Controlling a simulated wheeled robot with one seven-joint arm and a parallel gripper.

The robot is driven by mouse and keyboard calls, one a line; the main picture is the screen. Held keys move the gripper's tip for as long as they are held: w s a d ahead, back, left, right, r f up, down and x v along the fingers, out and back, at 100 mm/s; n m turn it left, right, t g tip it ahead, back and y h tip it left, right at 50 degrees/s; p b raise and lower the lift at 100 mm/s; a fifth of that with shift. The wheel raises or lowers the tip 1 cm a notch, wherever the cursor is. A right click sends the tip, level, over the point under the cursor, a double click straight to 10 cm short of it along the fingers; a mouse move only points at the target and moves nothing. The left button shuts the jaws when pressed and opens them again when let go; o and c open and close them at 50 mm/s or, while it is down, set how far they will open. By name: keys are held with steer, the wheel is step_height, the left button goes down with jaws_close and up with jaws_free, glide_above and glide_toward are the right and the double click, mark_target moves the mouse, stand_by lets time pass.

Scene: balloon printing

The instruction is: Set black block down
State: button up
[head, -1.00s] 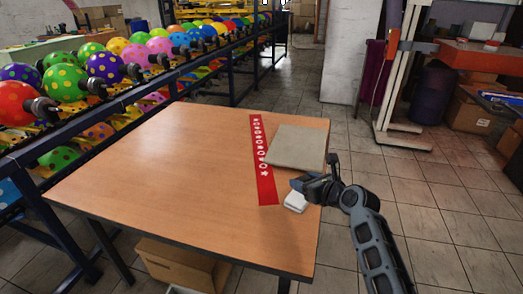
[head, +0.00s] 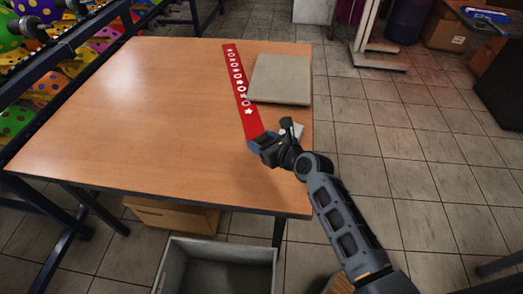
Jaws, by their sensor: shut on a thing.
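My gripper (head: 258,144) is over the right part of the wooden table (head: 130,120), at the near end of the red strip. It is shut on a small dark thing, taken as the black block, which I cannot clearly tell apart from the dark fingers. Whether it touches the table is hidden. The red strip (head: 238,85) with white symbols lies flat on the table. A small white block (head: 298,131) sits behind my gripper, partly hidden by it.
A flat grey-beige slab (head: 280,80) lies right of the strip. The table's left and middle are clear. A grey bin (head: 215,246) and a cardboard box (head: 172,215) stand on the floor at the table's near side. A balloon rack (head: 95,40) stands at the left.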

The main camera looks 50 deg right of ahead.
steer(key=shift+s+a+f, duration=0.2)
steer(key=shift+a+f, duration=0.15)
steer(key=shift+f, duration=0.15)
steer(key=shift+f+b, duration=0.6)
steer(key=shift+f, duration=1.15)
steer(key=shift+f, duration=0.15)
steer(key=o, duration=1)
steer(key=shift+o, duration=0.2)
steer(key=v, duration=1.2)
